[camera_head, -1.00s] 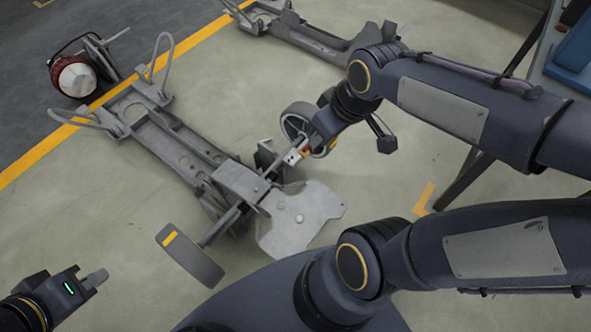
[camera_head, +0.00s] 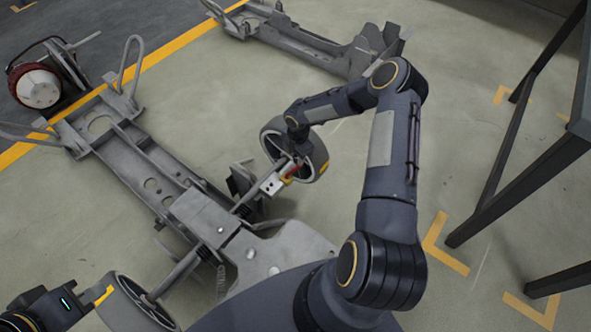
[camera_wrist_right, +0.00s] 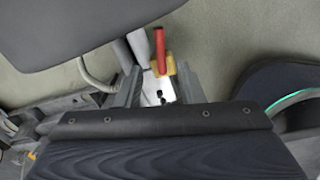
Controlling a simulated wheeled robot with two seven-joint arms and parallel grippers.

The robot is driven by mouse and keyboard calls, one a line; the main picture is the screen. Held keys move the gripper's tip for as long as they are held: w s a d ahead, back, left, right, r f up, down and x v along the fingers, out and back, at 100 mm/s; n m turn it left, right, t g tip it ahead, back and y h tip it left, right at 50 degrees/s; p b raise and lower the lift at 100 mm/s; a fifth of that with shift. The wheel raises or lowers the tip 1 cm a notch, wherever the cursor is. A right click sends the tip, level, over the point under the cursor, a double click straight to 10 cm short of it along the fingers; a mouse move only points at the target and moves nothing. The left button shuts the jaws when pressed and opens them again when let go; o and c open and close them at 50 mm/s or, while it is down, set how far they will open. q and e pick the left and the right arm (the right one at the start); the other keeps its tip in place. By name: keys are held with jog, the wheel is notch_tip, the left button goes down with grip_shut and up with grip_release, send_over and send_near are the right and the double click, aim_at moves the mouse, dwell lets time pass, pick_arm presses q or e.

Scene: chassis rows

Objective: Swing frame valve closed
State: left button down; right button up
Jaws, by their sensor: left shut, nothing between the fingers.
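The frame valve has a red lever (camera_head: 292,171) and a white block (camera_head: 271,185) on the axle of the grey chassis frame (camera_head: 150,160), beside the far wheel. In the right wrist view the red lever (camera_wrist_right: 161,50) points up from a yellow part (camera_wrist_right: 164,68). My right gripper (camera_wrist_right: 160,82) is open, with its two grey fingers on either side of the valve. Contact with the lever cannot be told. In the head view its fingers are hard to make out near the wheel. My left gripper (camera_head: 88,297) is shut and empty at the lower left, beside the near wheel.
The far wheel (camera_head: 318,152) and near wheel (camera_head: 124,300) stand at the axle's ends. A second chassis (camera_head: 290,40) lies at the top. A red and white drum (camera_head: 38,88) is at the upper left. Dark table legs (camera_head: 520,190) stand at the right. Floor between is clear.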

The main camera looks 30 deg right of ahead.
aim_at(295, 168)
jog(key=f+b, duration=0.1)
jog(key=f, duration=0.6)
jog(key=shift+w+b, duration=0.2)
jog(key=shift+b, duration=0.1)
jog(key=shift+c, duration=0.3)
grip_shut()
